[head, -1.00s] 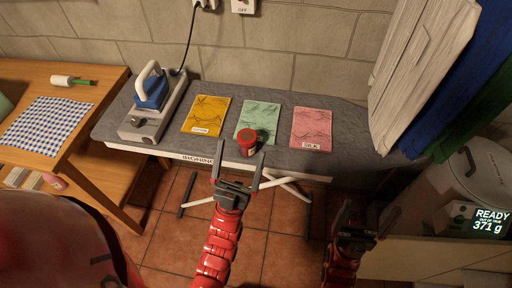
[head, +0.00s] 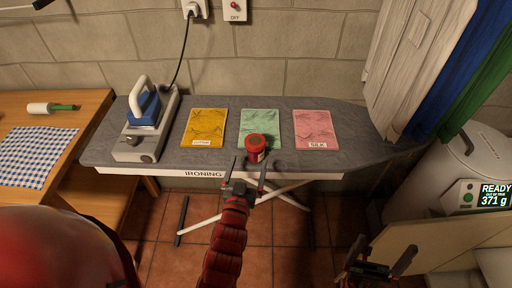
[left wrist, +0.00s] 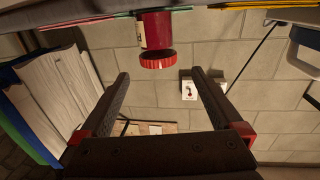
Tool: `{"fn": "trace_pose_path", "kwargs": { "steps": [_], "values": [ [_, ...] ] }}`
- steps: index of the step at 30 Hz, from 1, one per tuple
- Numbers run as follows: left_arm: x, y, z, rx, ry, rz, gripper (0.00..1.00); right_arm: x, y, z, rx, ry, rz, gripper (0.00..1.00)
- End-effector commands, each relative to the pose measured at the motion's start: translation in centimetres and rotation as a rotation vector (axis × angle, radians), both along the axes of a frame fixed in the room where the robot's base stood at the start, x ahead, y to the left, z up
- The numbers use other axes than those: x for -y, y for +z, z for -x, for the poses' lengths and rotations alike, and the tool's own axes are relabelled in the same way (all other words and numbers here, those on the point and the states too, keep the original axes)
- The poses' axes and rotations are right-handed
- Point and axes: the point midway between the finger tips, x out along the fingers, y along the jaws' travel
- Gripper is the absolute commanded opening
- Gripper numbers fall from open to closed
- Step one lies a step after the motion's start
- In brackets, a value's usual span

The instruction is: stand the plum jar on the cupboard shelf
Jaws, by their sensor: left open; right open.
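A dark red jar (head: 256,152) with a bright red lid and a pale label stands upright on the front edge of the ironing board, by the green cloth. It is the only jar I see; I take it as the plum jar. It also shows upside down in the left wrist view (left wrist: 155,32). My left gripper (head: 246,162) is open and empty, just in front of the jar, its fingers pointing towards it without enclosing it. My right gripper (head: 384,254) is open and empty, low at the right. I cannot make out a cupboard shelf.
The grey ironing board (head: 360,155) carries an iron (head: 146,105) on its stand and yellow (head: 205,127), green (head: 259,122) and pink (head: 316,128) cloths. A wooden table (head: 88,105) stands left. A round white machine (head: 470,165) and hanging cloths (head: 410,60) are at the right.

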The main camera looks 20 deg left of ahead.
Motion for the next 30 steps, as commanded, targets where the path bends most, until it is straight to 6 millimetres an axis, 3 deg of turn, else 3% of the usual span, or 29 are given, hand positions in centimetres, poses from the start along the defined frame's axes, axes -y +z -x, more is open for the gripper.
{"fn": "trace_pose_path", "kwargs": {
  "steps": [9, 20, 30],
  "values": [
    [-0.8, 0.5, -6.2, 0.006, 0.000, -0.001, 1.00, 0.0, 2.2, 0.0, 0.000, 0.000, 0.000, 1.00],
    [-0.9, 0.1, -8.2, 0.002, 0.001, -0.001, 1.00, 0.0, 2.9, 0.0, 0.000, 0.000, 0.000, 1.00],
    [-1.1, -0.1, -12.2, 0.004, 0.001, -0.001, 1.00, 0.0, 4.7, 0.0, 0.000, 0.000, 0.000, 1.00]
  ]
}}
